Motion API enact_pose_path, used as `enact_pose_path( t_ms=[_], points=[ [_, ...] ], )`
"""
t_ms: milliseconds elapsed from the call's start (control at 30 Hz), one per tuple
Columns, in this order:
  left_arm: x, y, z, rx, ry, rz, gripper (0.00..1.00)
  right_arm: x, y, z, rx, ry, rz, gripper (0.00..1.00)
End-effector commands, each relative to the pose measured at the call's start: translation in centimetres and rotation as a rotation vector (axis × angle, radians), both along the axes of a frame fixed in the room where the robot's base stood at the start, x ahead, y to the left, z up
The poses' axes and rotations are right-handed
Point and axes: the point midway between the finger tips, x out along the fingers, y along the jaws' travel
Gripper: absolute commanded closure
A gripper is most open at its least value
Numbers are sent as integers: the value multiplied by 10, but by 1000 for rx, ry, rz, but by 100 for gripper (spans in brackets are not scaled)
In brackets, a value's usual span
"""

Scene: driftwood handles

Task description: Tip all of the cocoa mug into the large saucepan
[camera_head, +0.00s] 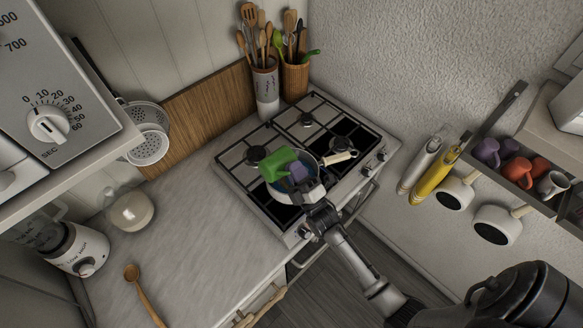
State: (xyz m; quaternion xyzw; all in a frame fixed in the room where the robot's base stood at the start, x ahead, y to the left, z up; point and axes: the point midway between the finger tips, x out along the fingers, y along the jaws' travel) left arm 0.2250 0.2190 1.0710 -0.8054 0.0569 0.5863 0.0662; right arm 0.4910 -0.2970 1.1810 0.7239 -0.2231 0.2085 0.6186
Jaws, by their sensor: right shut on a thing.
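The saucepan (283,196) sits on the hob, with its light handle pointing right and its inside mostly covered. A green mug (277,163) is over the pan's left side and looks tilted. A small purple piece (298,173) shows between the green mug and my right gripper (304,186). My right gripper comes in from the lower right over the pan and is shut on a mug there. I cannot tell which of these colours its jaws touch, or which is the cocoa mug. No cocoa or pouring stream can be made out. My left gripper is not in view.
Utensil holders (266,90) stand behind the hob (232,160). Mugs (515,170) sit on a wall shelf at right, with hanging pans below.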

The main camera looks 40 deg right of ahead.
Motion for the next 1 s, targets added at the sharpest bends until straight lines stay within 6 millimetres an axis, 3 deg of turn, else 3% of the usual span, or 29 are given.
enact_pose_path(
  t_ms=[1000],
  points=[
    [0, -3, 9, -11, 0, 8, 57, 0, -9, 4, 113, -7, -2, 100]
  ],
)
